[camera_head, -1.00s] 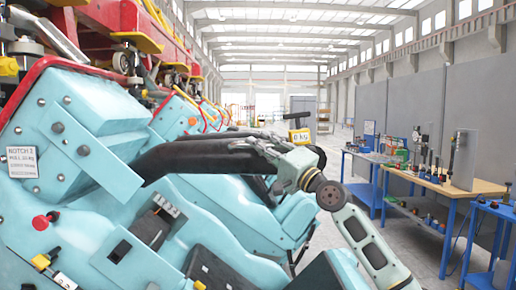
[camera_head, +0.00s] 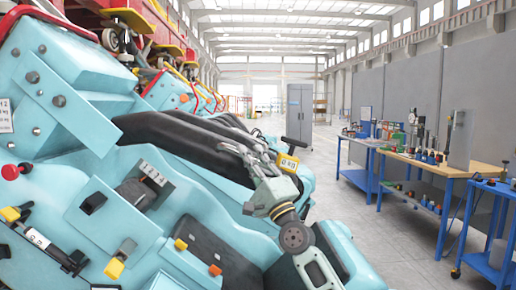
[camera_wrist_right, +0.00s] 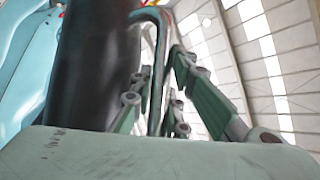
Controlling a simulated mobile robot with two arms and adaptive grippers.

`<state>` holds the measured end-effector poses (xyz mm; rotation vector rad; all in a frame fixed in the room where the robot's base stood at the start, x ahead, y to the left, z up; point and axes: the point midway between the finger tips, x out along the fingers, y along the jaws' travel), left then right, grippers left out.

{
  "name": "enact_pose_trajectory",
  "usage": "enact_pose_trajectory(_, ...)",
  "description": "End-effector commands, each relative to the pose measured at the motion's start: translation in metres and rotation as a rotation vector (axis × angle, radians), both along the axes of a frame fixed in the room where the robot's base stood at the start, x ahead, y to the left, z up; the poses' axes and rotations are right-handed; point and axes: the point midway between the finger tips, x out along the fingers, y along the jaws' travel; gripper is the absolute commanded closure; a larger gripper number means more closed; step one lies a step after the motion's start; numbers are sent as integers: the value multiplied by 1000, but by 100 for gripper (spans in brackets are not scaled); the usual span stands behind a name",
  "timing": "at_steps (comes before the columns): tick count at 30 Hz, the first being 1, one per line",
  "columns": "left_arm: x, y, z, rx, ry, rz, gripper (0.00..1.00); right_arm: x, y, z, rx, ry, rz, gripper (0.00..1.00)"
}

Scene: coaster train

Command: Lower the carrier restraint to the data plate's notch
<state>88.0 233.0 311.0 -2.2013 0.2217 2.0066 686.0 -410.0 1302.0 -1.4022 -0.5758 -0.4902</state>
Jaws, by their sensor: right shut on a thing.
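The carrier restraint is a thick black padded bar (camera_head: 185,140) on the turquoise seat car, sloping down to the right in the head view. My right gripper (camera_head: 250,160) is shut at its outer end. In the right wrist view the dark pad (camera_wrist_right: 95,70) fills the left side, and a thin hooked metal bar (camera_wrist_right: 155,70) runs between the fingers. The white data plate (camera_head: 5,115) is cut by the left picture edge, and its full text cannot be read there. A small numbered scale (camera_head: 151,173) sits on a housing below the bar. My left gripper is not in view.
Red (camera_head: 14,171) and yellow buttons sit on the car's near side. Workbenches (camera_head: 440,172) with tools line the right wall. The aisle floor between is clear.

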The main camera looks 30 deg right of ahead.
Motion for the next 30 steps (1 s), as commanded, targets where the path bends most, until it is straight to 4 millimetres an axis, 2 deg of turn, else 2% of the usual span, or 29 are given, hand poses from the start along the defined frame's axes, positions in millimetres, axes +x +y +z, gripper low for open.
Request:
enact_pose_trajectory(1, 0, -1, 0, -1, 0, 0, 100, 3, 5, -9, -3, 10, 0, 100)
enact_pose_trajectory(3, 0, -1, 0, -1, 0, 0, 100, 3, 7, -12, 4, 5, -1, 100)
enact_pose_trajectory(16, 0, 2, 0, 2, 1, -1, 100, 3, 8, -14, 10, 1, -2, 100)
enact_pose_trajectory(17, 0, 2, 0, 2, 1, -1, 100, 3, 8, -14, 10, 1, -2, 83)
enact_pose_trajectory(22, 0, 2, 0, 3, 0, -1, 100, 2, 7, -13, 13, -2, -1, 68)
enact_pose_trajectory(30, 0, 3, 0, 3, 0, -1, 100, 1, 7, -10, 16, -7, -2, 66)
